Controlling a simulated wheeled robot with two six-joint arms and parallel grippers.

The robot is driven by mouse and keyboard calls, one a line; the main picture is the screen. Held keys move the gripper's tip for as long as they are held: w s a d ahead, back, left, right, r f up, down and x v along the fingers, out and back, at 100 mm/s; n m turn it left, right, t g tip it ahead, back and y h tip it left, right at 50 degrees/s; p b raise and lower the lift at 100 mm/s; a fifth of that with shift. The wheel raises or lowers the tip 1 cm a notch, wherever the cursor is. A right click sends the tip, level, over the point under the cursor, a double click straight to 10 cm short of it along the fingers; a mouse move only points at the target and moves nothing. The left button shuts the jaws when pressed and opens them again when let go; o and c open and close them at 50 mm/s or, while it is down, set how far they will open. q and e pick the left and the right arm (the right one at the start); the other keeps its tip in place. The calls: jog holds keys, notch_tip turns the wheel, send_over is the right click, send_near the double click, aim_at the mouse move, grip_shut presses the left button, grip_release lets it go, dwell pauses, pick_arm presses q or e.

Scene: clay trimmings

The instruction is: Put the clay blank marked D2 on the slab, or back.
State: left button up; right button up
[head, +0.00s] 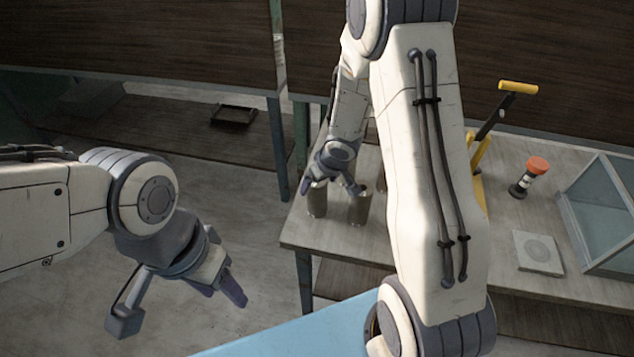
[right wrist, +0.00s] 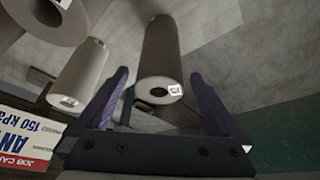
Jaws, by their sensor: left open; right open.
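Grey-brown clay blanks stand on the table under my right gripper, one (head: 317,201) near the left edge and another (head: 359,208) to its right. My right gripper (head: 331,187) is open and empty just above them. In the right wrist view one blank (right wrist: 160,50) shows between the open fingers, apart from both. Its end has a hole and a small white label too small to read surely. Two more blanks, one (right wrist: 80,72) and another (right wrist: 48,18), show at left. A pale square slab (head: 521,240) with a round mark lies bare at right. My left gripper (head: 180,305) is open and empty.
A yellow-handled lever (head: 518,88), a red-topped button post (head: 537,167) and a glass-sided case (head: 605,215) stand on the table (head: 300,237). A printed job card (right wrist: 28,135) is near the blanks. My right arm hides the table's middle.

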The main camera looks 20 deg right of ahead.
pick_arm(q)
notch_tip(320, 180, up, 6)
jog(key=p, duration=0.5)
pick_arm(e)
jog(key=s+a+r+n+h, duration=0.1)
jog(key=s+a+r, duration=0.35)
jog(key=r, duration=0.45)
jog(key=s+a+r+n+h, duration=0.1)
jog(key=s+a+r, duration=0.2)
jog(key=s+r, duration=0.35)
jog(key=s+a+r+n+g+y, duration=0.15)
jog(key=s+a+r, duration=0.25)
jog(key=s, duration=0.5)
jog(key=s+a+r+n+g+y, duration=0.1)
jog(key=s+a+r+n+g, duration=0.15)
jog(key=s+a, duration=0.4)
pick_arm(q)
notch_tip(320, 180, down, 7)
jog(key=b, duration=0.6)
jog(key=shift+r+b, duration=0.2)
jog(key=shift+b, duration=0.15)
pick_arm(e)
notch_tip(320, 180, down, 6)
jog(key=s+d+m, duration=0.1)
jog(key=d, duration=0.1)
jog(key=shift+s+r+g, duration=0.2)
jog(key=shift+s+g, duration=0.05)
jog(key=shift+g, duration=0.05)
